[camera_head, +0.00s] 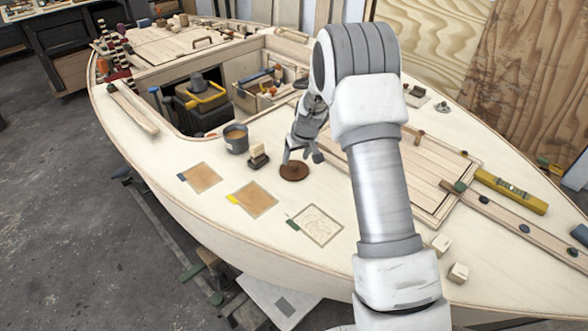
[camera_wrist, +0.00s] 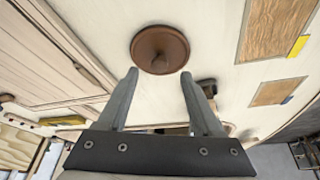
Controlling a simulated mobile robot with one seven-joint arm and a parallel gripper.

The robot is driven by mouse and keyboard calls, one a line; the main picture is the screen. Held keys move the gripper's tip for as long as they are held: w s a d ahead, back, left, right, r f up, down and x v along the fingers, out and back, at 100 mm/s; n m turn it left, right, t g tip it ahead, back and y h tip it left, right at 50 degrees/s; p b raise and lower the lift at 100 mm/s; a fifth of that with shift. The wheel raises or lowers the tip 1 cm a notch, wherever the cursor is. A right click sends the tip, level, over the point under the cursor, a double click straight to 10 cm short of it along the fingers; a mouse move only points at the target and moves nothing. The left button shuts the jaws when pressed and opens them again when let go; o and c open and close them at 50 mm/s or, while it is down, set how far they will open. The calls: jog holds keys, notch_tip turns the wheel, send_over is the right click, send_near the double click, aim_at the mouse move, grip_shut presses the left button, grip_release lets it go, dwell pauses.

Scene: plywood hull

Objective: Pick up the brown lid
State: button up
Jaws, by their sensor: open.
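The brown lid (camera_head: 294,171) is a round, dark brown disc lying flat on the pale plywood deck. In the wrist view the lid (camera_wrist: 160,50) has a small raised knob at its middle and lies just beyond my fingertips. My gripper (camera_head: 302,157) is above the lid in the head view, with its fingers pointing down at it. In the wrist view my gripper (camera_wrist: 159,72) is open, with nothing between the two fingers. The fingers look apart from the lid, though the exact height gap is hard to tell.
A grey cup (camera_head: 236,139) and a small dark block with a pale top (camera_head: 258,157) stand left of the lid. Sanding sheets (camera_head: 254,199) lie in front. An open hatch with tools (camera_head: 205,95) is behind. A yellow level (camera_head: 510,191) lies at right.

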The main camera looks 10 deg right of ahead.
aim_at(294, 163)
jog(key=shift+x, duration=1.8)
grip_shut()
